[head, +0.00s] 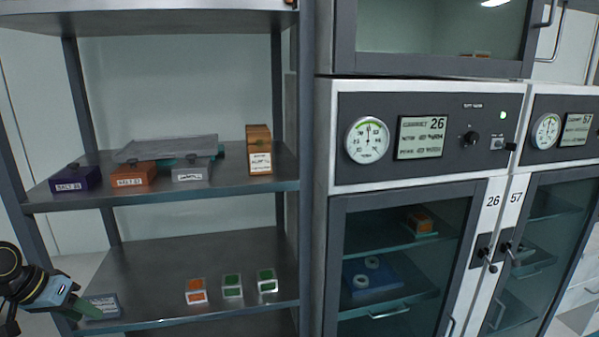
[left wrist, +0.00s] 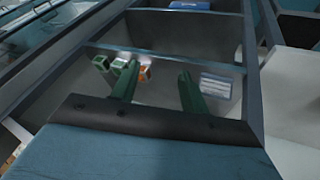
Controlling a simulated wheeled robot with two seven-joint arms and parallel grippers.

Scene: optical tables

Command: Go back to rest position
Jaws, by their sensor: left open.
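My left gripper (head: 82,310) comes in at the lower left of the head view, near the left end of the lower shelf. In the left wrist view its two green fingers (left wrist: 156,78) stand apart with nothing between them. A grey-blue labelled box (head: 104,306) sits on the lower shelf close to the fingertips; I cannot tell in the head view whether they touch it. A white label (left wrist: 216,88) shows to the right of the fingers in the wrist view. My right gripper is not in view.
The metal rack's lower shelf (head: 150,270) holds an orange-topped box (head: 196,291) and two green-topped boxes (head: 232,286). The upper shelf has purple (head: 75,179), orange (head: 133,175) and grey boxes (head: 191,172), a clear tray (head: 165,149) and an orange stack (head: 259,149). Glass-door cabinets (head: 400,250) stand right.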

